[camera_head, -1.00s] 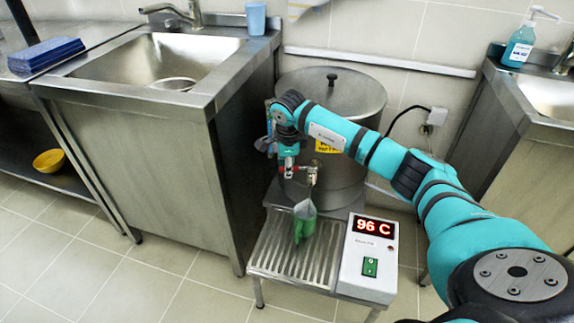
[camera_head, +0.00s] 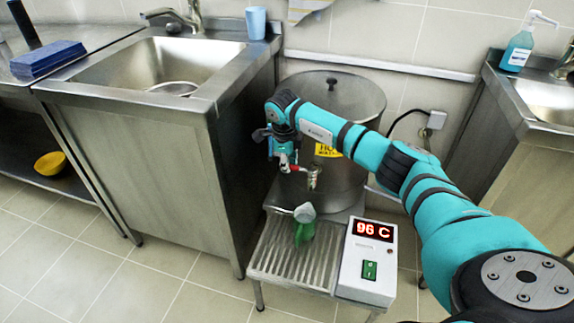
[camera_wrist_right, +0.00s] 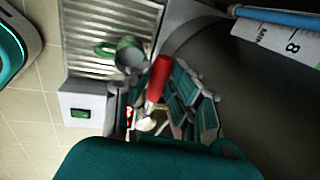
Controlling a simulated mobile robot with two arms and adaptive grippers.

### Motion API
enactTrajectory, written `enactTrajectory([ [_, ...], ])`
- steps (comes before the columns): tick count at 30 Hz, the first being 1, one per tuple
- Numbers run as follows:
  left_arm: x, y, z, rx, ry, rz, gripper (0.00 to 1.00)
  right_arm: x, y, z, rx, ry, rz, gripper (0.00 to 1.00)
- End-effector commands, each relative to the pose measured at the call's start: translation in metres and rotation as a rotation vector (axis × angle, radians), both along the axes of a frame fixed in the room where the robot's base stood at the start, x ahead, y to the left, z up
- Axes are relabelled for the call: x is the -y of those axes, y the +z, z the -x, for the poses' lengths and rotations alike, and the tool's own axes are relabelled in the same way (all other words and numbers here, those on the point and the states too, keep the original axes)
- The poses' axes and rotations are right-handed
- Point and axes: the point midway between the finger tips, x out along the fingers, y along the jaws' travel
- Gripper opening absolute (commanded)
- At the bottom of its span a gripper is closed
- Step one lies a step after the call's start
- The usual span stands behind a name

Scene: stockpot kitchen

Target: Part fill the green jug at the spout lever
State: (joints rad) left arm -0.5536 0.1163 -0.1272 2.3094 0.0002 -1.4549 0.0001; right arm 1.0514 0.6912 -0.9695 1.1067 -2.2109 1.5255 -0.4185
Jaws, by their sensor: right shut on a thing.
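The green jug (camera_head: 305,234) stands on the slatted drip grate in front of the stockpot, below the spout (camera_head: 312,178). Its pale top faces up, and it also shows in the wrist view (camera_wrist_right: 128,52). The red spout lever (camera_wrist_right: 158,78) lies between the fingers of my right gripper (camera_head: 288,162). The right gripper is shut on this lever, beside the spout at the pot's front. The fingers (camera_wrist_right: 172,112) partly hide the spout in the wrist view. I cannot tell the water level in the jug. My left gripper is out of view.
The stockpot (camera_head: 345,105) stands between a sink cabinet (camera_head: 165,165) and another sink unit at right. A control box (camera_head: 368,262) reading 96 C sits right of the grate (camera_head: 285,268). A blue cup (camera_head: 256,22) stands on the sink's back edge.

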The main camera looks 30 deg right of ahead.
Motion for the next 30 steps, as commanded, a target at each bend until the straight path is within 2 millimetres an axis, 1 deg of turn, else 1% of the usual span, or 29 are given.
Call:
enactTrajectory([
  [9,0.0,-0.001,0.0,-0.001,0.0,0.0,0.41,0.002,0.0,-0.001,0.001,-0.021,0.001,0.0],
  [10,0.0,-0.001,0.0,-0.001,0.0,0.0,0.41,0.002,0.0,-0.001,0.001,-0.021,0.001,0.22],
  [14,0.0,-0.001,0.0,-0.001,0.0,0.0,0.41,0.002,0.0,-0.001,0.001,-0.019,0.0,0.39],
  [15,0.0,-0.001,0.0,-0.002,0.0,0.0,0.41,0.001,0.0,-0.001,0.001,-0.018,0.0,0.41],
  [23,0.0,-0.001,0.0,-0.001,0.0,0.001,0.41,0.001,0.002,-0.001,0.001,-0.016,0.001,0.41],
  [26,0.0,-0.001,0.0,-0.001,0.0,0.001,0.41,0.0,0.01,-0.001,0.004,-0.016,0.001,0.41],
  [30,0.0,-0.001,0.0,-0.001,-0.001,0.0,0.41,-0.004,0.034,0.002,0.005,-0.014,0.001,0.41],
])
